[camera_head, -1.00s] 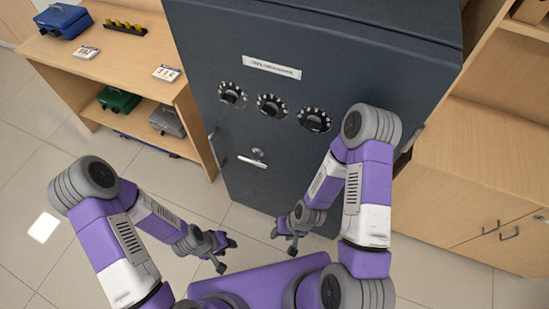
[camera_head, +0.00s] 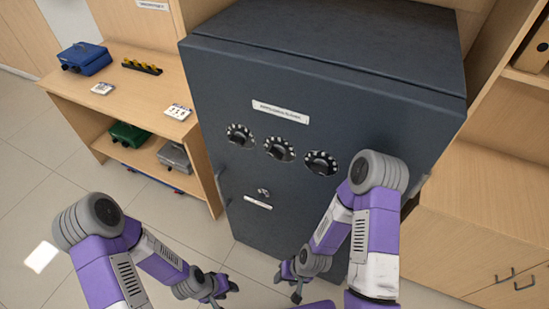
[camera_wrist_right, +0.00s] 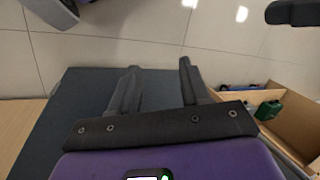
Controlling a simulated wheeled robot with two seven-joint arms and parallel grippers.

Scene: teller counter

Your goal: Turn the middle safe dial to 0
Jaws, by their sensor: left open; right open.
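The dark blue-grey safe (camera_head: 330,105) stands in front of me with a row of three black dials on its face. The middle dial (camera_head: 279,148) sits between the left dial (camera_head: 239,135) and the right dial (camera_head: 321,163). Its marks are too small to read. My left gripper (camera_head: 230,292) is open and empty, low in front of the safe. My right gripper (camera_head: 286,283) is open and empty, below the dials and apart from them. Its spread fingers also show in the right wrist view (camera_wrist_right: 158,78), with the dark safe behind.
A wooden shelf unit (camera_head: 130,90) at left holds a blue box (camera_head: 86,58) and number cards. A wooden cabinet (camera_head: 470,225) stands at right. Tiled floor is clear at lower left.

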